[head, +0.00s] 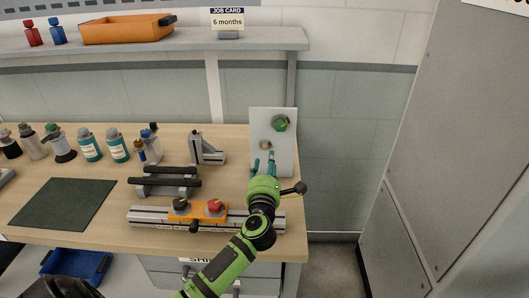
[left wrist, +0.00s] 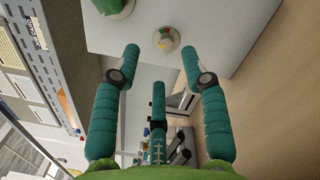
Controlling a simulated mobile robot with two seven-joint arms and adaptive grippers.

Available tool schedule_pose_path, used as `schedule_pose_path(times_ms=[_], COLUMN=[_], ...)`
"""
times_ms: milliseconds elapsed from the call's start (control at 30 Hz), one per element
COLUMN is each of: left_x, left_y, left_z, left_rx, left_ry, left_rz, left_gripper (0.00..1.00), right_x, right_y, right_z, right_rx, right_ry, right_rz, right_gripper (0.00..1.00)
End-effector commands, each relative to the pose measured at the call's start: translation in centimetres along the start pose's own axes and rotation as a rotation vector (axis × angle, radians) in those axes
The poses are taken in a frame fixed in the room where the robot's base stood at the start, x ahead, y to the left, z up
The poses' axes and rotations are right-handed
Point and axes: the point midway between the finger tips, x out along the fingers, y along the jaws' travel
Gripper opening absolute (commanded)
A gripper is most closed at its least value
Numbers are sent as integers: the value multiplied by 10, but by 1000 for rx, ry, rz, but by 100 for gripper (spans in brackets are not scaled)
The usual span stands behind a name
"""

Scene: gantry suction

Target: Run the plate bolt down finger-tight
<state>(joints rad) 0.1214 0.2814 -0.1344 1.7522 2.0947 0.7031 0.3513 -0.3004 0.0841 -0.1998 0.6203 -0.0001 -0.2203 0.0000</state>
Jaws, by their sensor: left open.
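A light grey upright plate (head: 287,162) stands at the right end of the bench; it fills the top of the left wrist view (left wrist: 225,30). A green round knob (head: 281,123) is high on it, cut off at the top of the wrist view (left wrist: 115,5). I cannot tell which is the bolt. My left gripper (head: 264,161) is open, its teal fingers (left wrist: 160,62) apart and empty, just below the small fitting.
A metal rail (head: 150,216) with an orange carriage (head: 195,211), dark and red knobs on it, lies at the bench front. Black-handled blocks (head: 168,182), a grey bracket (head: 207,148), bottles (head: 90,147) and a dark green mat (head: 62,204) are left of the plate.

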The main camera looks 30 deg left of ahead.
Motion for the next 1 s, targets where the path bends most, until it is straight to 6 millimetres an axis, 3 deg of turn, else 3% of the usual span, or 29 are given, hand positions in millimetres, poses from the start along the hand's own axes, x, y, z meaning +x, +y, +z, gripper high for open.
schedule_pose_path(times_ms=[133,600,1000], left_x=[9,68,76], left_y=[0,-1,-1], left_z=[-13,-18,-18], left_rx=[-63,-64,-65], left_ry=[74,76,75], left_rz=[-9,-10,-10], left_gripper=[44,44,44], right_x=[0,-2,-1], right_y=[0,-6,-7], right_z=[0,-1,-1], right_rx=[1,3,4], right_ry=[0,1,2], right_rz=[0,-7,-8], right_gripper=[40,40,40])
